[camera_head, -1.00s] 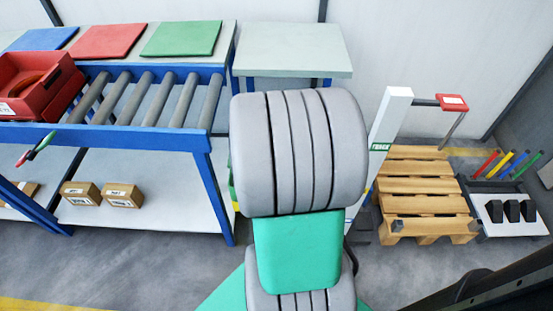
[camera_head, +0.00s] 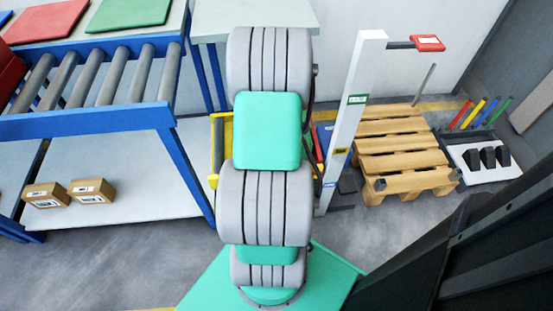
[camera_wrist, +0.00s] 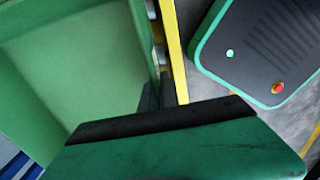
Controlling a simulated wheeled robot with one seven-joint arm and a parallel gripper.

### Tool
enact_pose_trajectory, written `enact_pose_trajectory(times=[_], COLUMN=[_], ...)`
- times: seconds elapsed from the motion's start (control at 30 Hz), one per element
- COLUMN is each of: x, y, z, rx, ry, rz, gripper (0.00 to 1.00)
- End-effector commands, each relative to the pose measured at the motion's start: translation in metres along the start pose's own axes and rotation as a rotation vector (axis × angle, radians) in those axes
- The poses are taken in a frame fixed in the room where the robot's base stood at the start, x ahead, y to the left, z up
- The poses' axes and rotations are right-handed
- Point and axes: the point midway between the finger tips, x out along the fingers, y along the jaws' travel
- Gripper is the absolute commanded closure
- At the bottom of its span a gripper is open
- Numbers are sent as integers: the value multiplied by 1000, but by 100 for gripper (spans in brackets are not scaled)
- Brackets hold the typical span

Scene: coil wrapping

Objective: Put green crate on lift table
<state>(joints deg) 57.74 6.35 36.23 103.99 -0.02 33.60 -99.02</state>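The green crate (camera_wrist: 85,60) fills the left of the wrist view, and I look down into its empty-looking inside. A dark green panel with a black bar (camera_wrist: 160,120) lies across the bottom of that view, over the crate's near corner. It looks like part of my gripper, but whether it grips the crate's wall is not clear. In the head view my arm hides my gripper and the crate. A yellow frame (camera_head: 217,150) shows beside my arm; it may be part of the lift table, but most of it is hidden.
A roller conveyor (camera_head: 90,125) stands at the left, with two cardboard boxes (camera_head: 92,191) on the shelf below. A pale table (camera_head: 255,18) is behind my arm. A white post (camera_head: 350,110), a wooden pallet (camera_head: 400,155) and a tray with black blocks (camera_head: 480,158) are at the right.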

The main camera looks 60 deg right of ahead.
Motion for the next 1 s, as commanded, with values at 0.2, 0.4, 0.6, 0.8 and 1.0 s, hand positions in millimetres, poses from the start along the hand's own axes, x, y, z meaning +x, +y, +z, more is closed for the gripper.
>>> enact_pose_trajectory(times=[0.2,0.4,0.6,0.8,1.0], x=[1,5,5,5,-9], y=[2,1,1,1,2], z=[0,0,0,0,0], rx=[0,0,0,0,0], ry=[-1,-1,-1,-1,-1], rz=[6,4,4,4,7], gripper=[100,92,76,74,74])
